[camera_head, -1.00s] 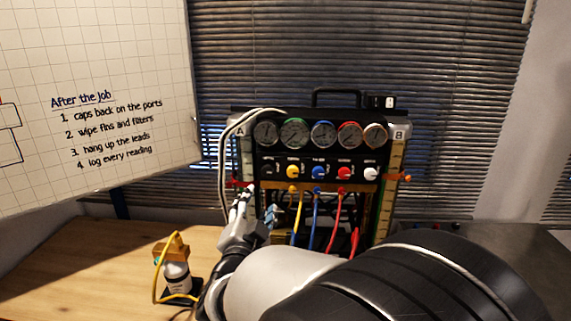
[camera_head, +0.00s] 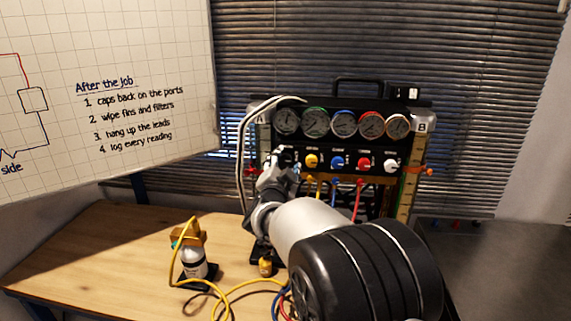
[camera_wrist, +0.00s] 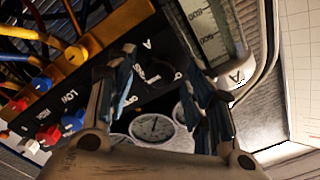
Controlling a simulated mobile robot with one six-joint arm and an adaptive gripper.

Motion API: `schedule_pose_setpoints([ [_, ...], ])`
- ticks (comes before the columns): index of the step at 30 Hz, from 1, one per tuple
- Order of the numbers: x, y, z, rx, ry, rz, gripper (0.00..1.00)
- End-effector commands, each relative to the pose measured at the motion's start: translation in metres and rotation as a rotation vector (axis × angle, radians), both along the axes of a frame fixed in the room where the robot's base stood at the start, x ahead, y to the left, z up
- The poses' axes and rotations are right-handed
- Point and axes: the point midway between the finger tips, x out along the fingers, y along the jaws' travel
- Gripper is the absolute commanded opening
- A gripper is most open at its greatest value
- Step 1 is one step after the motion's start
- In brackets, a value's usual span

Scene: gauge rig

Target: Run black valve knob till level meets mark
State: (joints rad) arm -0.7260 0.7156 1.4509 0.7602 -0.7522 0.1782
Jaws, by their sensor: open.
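The gauge rig (camera_head: 345,147) stands at the back of the bench. Its leftmost knob, the black one, is largely hidden behind my gripper (camera_head: 286,162) in the head view. In the wrist view my gripper (camera_wrist: 163,100) is open, with one finger on each side of the black panel by the small A print; the dark knob is hard to pick out there. Whether the fingers touch it I cannot tell. Sight column A (camera_wrist: 208,32) shows its scale beside the right finger. Its liquid level and mark are not clear. Column B (camera_head: 409,190) stands at the rig's right end.
Yellow (camera_head: 311,160), blue (camera_head: 337,162), red (camera_head: 363,164) and white (camera_head: 390,166) knobs sit in a row to the right. Several gauges are above, hoses below. A whiteboard (camera_head: 110,70) hangs at left.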

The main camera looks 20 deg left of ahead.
Motion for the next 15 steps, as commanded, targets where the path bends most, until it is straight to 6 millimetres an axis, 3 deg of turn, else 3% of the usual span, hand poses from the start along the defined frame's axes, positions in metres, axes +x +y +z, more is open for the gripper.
schedule_pose_setpoints([
  [13,0.0105,0.0021,0.0000,0.001,0.000,0.000,0.48],
  [15,0.0105,0.0022,0.0001,0.001,0.000,0.000,0.44],
])
